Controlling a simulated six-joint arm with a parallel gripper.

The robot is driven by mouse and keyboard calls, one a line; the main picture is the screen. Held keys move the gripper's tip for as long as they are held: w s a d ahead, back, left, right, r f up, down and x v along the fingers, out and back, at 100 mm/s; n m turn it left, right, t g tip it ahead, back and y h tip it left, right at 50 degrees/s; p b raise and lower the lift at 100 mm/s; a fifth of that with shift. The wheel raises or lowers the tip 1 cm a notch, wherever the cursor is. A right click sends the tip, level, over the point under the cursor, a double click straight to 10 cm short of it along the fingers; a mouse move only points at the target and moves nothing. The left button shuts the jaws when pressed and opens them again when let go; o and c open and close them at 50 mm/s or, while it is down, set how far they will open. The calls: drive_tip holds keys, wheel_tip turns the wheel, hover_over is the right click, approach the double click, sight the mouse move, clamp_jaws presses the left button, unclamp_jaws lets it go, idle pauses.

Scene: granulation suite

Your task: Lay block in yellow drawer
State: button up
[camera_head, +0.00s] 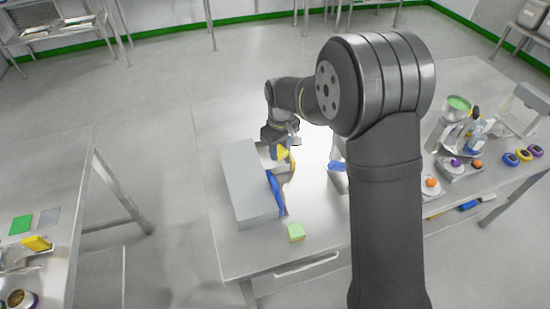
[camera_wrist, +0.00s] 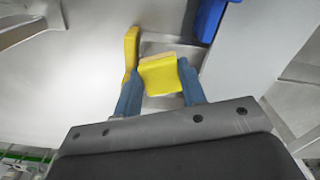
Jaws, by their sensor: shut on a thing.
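My gripper (camera_wrist: 160,88) is shut on a yellow block (camera_wrist: 161,74), which sits between its two blue fingertips. The yellow drawer (camera_wrist: 131,46) stands open, its yellow front just left of the block in the wrist view. Its grey inside shows around the block, so the block is over or within the drawer opening; its height above the floor is unclear. In the head view my gripper is at the right side of the grey drawer cabinet (camera_head: 241,178), partly hidden by my arm.
A blue drawer front (camera_head: 275,190) is on the same cabinet, and shows in the wrist view (camera_wrist: 208,18). Containers and a bottle (camera_head: 476,131) crowd the right side. Bare table surrounds the cabinet's front corner.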

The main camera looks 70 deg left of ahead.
sight(275, 166)
drive_tip(key=shift+s+a+f, duration=0.45)
drive_tip(key=shift+s, duration=0.2)
drive_tip(key=shift+f, duration=2)
drive_tip(key=shift+f, duration=0.1)
drive_tip(key=o, duration=0.7)
wheel_tip(275, 166, up, 12)
drive_tip(key=shift+r, duration=0.15)
